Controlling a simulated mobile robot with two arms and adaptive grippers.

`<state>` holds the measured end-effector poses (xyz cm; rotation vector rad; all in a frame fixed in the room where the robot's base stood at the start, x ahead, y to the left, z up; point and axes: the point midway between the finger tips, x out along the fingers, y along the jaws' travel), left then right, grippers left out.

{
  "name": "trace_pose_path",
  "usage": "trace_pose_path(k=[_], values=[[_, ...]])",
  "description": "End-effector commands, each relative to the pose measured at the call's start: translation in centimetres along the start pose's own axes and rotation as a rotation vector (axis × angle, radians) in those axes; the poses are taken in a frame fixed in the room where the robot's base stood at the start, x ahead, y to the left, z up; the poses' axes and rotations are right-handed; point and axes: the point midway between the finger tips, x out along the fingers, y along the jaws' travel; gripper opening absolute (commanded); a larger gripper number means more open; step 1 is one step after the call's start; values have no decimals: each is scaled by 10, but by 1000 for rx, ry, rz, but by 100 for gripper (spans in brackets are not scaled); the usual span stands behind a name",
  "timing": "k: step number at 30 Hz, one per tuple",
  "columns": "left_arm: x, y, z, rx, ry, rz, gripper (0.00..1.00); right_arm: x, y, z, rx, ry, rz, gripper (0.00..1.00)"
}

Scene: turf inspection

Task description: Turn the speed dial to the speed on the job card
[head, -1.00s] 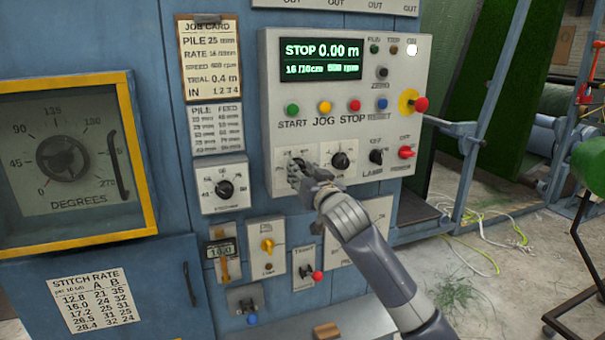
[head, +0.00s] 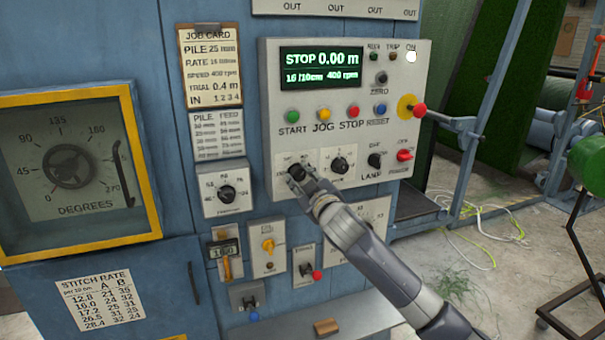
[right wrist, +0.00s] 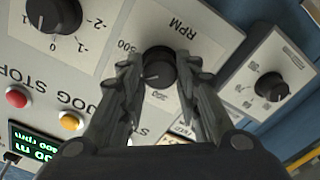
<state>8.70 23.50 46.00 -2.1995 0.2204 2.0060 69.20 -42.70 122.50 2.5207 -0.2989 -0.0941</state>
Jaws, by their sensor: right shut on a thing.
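The speed dial (right wrist: 159,66) is a black knob on a white RPM plate. In the head view it shows as a dark knob (head: 297,172) at the lower left of the control panel. My right gripper (right wrist: 160,76) has a finger on each side of the knob and is shut on it; it also shows in the head view (head: 301,180). The job card (head: 211,72), on a clipboard, appears to read 400 rpm. The green display (head: 321,67) reads STOP, 0.00 m and 400 rpm. My left gripper is not in view.
A second black knob (head: 340,165) sits close right of the dial. Start, jog and stop buttons (head: 323,114) lie above, and a red emergency button (head: 419,110) sticks out at the right. A separate dial box (head: 226,192) stands left of my gripper.

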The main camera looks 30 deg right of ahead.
Motion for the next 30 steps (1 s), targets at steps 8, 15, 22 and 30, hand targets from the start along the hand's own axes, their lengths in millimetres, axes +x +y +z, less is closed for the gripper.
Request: trace_pose_path(k=[8, 15, 22, 30], values=[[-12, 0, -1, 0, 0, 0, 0, 0, 2, -2, -179, 3, 1, 6], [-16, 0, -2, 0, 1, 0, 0, 0, 1, -2, -262, 3, 1, 6], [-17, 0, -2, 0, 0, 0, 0, 0, 0, -1, -285, 3, 1, 6], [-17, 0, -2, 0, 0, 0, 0, 0, 0, -1, -285, 3, 1, 6]])
